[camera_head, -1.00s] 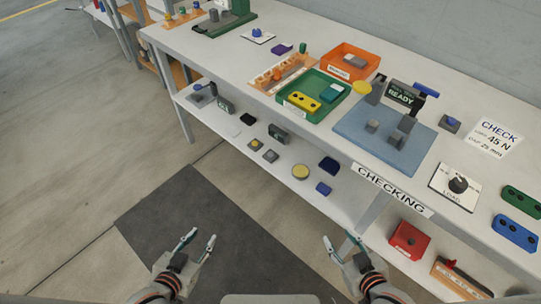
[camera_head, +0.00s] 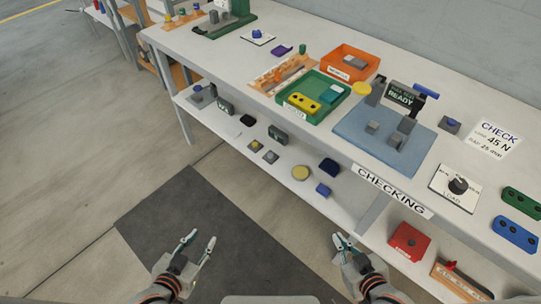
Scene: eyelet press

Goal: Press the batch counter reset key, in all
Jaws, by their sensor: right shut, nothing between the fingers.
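I cannot tell for sure which part is the batch counter reset key. Two small dark display boxes stand on the lower shelf (camera_head: 318,190), one at the left (camera_head: 224,108) and one nearer its middle (camera_head: 278,134). Small square-based buttons lie near the middle box, one with a yellowish top (camera_head: 254,146) and one greyer (camera_head: 270,157). Their labels are too small to read. My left gripper (camera_head: 202,242) is open and empty over the floor in front of the bench. My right gripper (camera_head: 343,238) is shut and empty, also in front of the bench, apart from everything.
The bench top (camera_head: 300,38) carries a green tray (camera_head: 337,109), an orange tray (camera_head: 372,67), a blue plate (camera_head: 352,126) with a READY display (camera_head: 402,95), and a LOAD knob (camera_head: 458,186). A red box (camera_head: 408,241) is low at right. The floor before the bench is clear.

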